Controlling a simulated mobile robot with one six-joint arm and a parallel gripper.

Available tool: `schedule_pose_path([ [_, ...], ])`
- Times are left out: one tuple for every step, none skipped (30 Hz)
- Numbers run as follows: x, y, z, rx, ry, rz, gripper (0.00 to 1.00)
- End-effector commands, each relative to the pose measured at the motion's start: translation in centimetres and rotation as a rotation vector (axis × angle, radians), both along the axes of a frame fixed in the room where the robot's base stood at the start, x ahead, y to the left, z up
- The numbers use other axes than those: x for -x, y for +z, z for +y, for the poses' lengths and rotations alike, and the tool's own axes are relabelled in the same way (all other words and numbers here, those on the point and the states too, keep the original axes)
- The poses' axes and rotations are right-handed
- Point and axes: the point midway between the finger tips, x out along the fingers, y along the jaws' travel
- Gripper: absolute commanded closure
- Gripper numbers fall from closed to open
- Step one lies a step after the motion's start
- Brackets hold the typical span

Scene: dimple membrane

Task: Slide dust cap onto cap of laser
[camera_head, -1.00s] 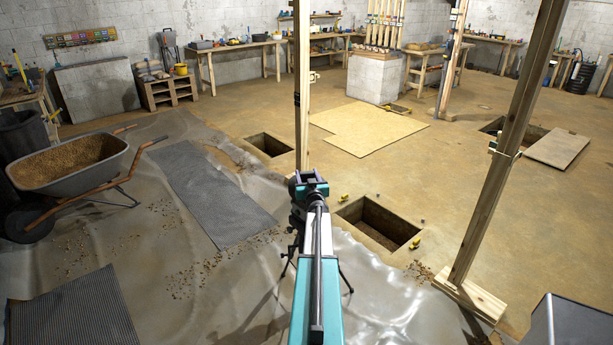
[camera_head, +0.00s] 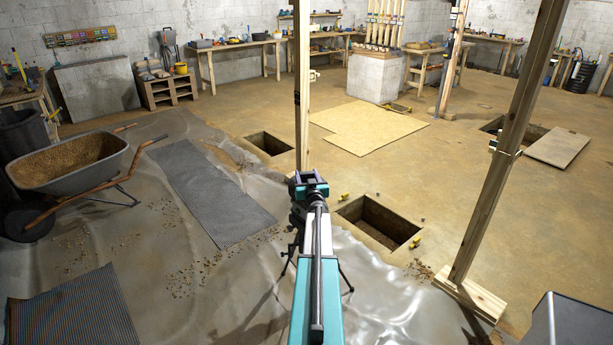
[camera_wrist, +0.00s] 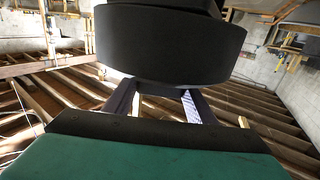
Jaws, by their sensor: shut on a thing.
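My gripper (camera_head: 309,183) is at the end of my arm, above and in front of a tripod (camera_head: 347,281) on the plastic sheet. In the wrist view my gripper's two fingers (camera_wrist: 160,103) reach to a wide black round piece (camera_wrist: 170,45), which looks like the dust cap, and are shut on it. A narrower dark part shows at that piece's far side, at the top edge of the picture. I cannot tell whether it is the laser's cap or touches the dust cap. In the head view my arm and gripper mostly hide the tripod's top and the held piece.
An open pit (camera_head: 379,223) lies just right of the tripod. A wooden post (camera_head: 302,90) stands behind my gripper and another (camera_head: 500,150) to the right. A wheelbarrow (camera_head: 68,165) is at left. A plywood sheet (camera_head: 368,127) lies beyond on open floor.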

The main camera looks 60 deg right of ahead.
Motion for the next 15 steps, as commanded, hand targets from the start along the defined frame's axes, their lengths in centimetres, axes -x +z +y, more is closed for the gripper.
schedule_pose_path([
  [-0.01,-0.13,-0.01,0.001,0.0,-0.001,0.75],
  [-0.01,-0.19,-0.01,0.001,0.0,-0.001,0.75],
  [-0.01,-0.27,-0.01,0.001,0.0,-0.001,0.75],
  [-0.01,-0.33,-0.01,0.001,0.0,-0.001,0.75],
  [-0.01,-0.38,-0.01,0.001,0.0,-0.001,0.75],
  [-0.01,-0.46,-0.01,0.001,0.0,-0.001,0.75],
  [-0.01,-0.52,-0.01,0.001,0.0,-0.001,0.75],
  [-0.01,-0.57,-0.01,0.001,0.0,-0.001,0.75],
  [-0.01,-0.65,-0.01,0.001,0.0,-0.001,0.75],
  [-0.01,-0.71,-0.01,0.001,0.0,-0.001,0.75],
  [-0.01,-0.76,-0.01,0.001,0.0,-0.001,0.75],
  [-0.01,-0.84,-0.01,0.001,0.0,-0.001,0.75],
  [-0.01,-0.9,-0.01,0.001,0.0,-0.001,0.75],
  [-0.01,-0.96,-0.01,0.001,0.0,-0.001,0.75],
  [-0.01,-1.03,-0.01,0.001,0.0,-0.001,0.75],
])
